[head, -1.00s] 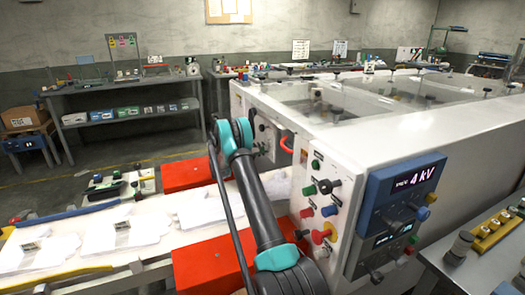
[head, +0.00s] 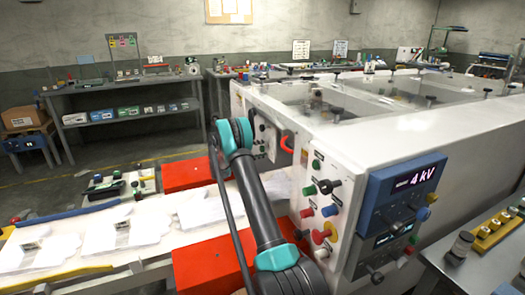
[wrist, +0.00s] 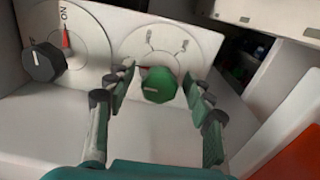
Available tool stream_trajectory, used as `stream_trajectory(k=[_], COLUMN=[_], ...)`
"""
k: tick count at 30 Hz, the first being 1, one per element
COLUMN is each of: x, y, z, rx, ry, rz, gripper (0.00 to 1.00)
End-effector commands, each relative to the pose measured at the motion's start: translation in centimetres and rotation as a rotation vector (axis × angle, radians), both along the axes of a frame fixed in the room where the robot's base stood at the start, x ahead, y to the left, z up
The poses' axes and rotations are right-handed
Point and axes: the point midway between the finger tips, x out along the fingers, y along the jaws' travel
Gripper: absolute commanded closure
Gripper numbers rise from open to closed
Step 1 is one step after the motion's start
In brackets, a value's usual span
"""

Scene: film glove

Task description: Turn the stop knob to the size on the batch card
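In the wrist view, a green knob (wrist: 158,85) with a pale pointer mark sits on a round white dial (wrist: 130,46) with a few dark marks and a thin red line. I cannot read a size there. My gripper (wrist: 159,76) is open, one finger on each side of the green knob. Gaps show between the knob and both fingers, so no grip shows. In the head view the gripper is hidden behind my arm, near the end panel of the white machine (head: 450,125). I cannot make out which paper is the batch card.
A black knob (wrist: 44,62) on a dial marked ON is left of the green one. Red blocks (head: 183,176) flank the white conveyor (head: 85,210). A button panel (head: 322,200) and a blue display reading 4 kV (head: 408,185) are to the right of my arm.

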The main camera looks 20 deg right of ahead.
Motion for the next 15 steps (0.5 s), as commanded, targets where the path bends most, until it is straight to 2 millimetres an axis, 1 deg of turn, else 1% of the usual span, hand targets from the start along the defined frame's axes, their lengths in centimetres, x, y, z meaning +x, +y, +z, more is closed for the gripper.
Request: stream_trajectory(k=[5,8,11,15], x=[0.0,0.0,0.0,-0.1], y=[0.0,0.4,1.4,4.0], z=[0.0,0.0,0.0,0.0], rx=[0.0,0.0,0.0,0.0], ry=[0.0,0.0,0.0,0.0], rz=[-0.001,0.0,0.002,0.003], gripper=[0.47,0.47,0.47,0.47])
